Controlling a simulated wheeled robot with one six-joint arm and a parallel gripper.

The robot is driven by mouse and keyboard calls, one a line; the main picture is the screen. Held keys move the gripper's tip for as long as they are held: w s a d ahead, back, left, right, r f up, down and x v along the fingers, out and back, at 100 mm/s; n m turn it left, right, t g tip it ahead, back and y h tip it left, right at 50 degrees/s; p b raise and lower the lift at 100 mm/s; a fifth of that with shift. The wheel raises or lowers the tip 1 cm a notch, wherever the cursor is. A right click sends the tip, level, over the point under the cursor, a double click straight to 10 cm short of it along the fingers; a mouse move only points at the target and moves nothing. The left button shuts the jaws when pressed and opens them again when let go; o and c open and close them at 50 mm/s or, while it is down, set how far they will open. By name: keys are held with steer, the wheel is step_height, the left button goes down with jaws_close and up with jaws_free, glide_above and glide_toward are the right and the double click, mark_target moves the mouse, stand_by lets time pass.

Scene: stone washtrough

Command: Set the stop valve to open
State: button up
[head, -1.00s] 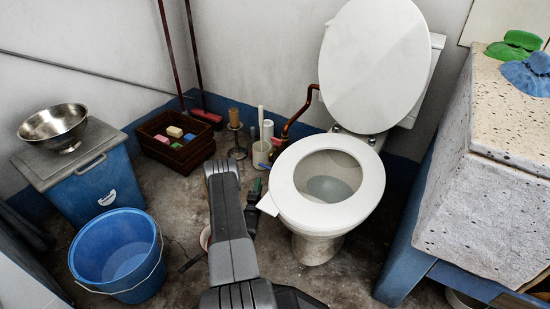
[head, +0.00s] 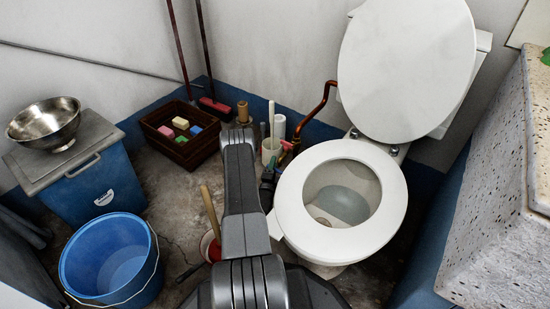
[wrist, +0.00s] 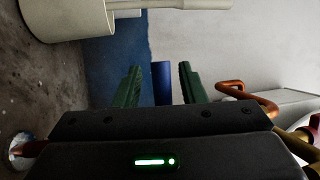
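A copper-coloured pipe (head: 322,112) runs down the wall left of the toilet (head: 340,205); its lower end, with a small orange-red part, is partly hidden by my arm and the toilet. The pipe also shows at the right of the wrist view (wrist: 240,88). I cannot make out the stop valve's handle or its setting for certain. My gripper (wrist: 160,82) has its two green fingers apart. A narrow blue piece (wrist: 162,84) shows between them, not clearly touching either; I cannot tell what it is. In the head view my gripper (head: 268,178) is a dark shape beside the seat, mostly hidden.
A pale cup (head: 270,151) stands left of the pipe; a pale cylinder (wrist: 68,16) is close by in the wrist view. A wooden-handled plunger (head: 210,212), a blue bucket (head: 108,262) and a crate (head: 165,148) are left. A stone trough (head: 495,190) is right.

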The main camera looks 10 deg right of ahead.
steer(key=shift+w+d+r, duration=0.1)
steer(key=shift+w+r, duration=0.05)
steer(key=shift+w, duration=0.1)
steer(key=shift+s, duration=0.1)
steer(key=shift+c, duration=0.5)
jaws_close()
